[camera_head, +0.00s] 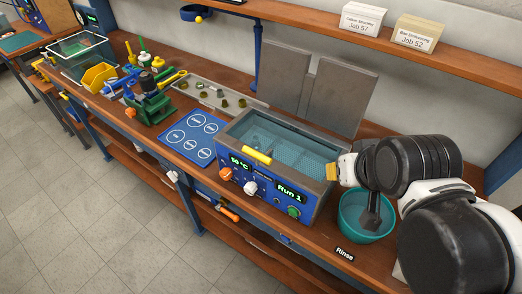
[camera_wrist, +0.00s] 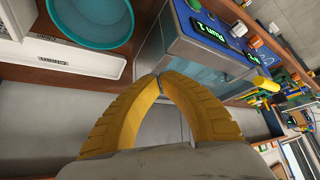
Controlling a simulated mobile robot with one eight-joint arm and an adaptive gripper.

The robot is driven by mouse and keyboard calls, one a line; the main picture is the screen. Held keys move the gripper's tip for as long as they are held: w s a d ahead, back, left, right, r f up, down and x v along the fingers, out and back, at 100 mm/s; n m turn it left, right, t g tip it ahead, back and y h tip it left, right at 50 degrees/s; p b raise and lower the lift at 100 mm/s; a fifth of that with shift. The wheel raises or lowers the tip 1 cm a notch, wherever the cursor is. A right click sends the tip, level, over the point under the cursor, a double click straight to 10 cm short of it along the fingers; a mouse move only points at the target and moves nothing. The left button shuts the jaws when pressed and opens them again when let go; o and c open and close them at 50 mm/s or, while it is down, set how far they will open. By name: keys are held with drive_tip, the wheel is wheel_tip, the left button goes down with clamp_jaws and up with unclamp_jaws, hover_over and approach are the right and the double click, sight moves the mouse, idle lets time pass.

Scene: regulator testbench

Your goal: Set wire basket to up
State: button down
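The wire basket (camera_head: 300,149) is a teal mesh basket sitting inside the open blue-and-steel bath (camera_head: 322,190), its mesh below the rim. A yellow handle (camera_head: 257,156) shows at the bath's front left edge; it also appears in the wrist view (camera_wrist: 264,84). My gripper (camera_head: 332,171) is at the bath's right end, apart from the handle. In the wrist view its yellow fingers (camera_wrist: 158,77) meet at the tips with nothing visible between them. The basket's lower part is hidden by the bath walls.
Two grey lid panels (camera_head: 340,97) stand raised behind the bath. A teal rinse bowl (camera_head: 351,217) stands at its right, below my arm. A blue mat (camera_head: 195,135) and a metal tray (camera_head: 205,92) lie to the left. A shelf (camera_head: 330,22) runs above.

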drive_tip(key=c, duration=1.4)
unclamp_jaws()
drive_tip(key=shift+a+r, duration=0.1)
drive_tip(key=shift+r, duration=0.1)
drive_tip(key=n+g+y+p, duration=0.1)
drive_tip(key=n+g+p, duration=0.85)
drive_tip(key=p, duration=0.45)
approach(259, 153)
drive_tip(key=shift+n+t, duration=0.25)
drive_tip(key=shift+n, duration=0.2)
drive_tip(key=f, duration=0.3)
drive_tip(key=s+f+b, duration=0.1)
drive_tip(key=f, duration=0.3)
drive_tip(key=s+a+f+b, duration=0.1)
drive_tip(key=f, duration=0.2)
drive_tip(key=shift+s+f, duration=0.1)
drive_tip(key=shift+f, duration=0.3)
clamp_jaws()
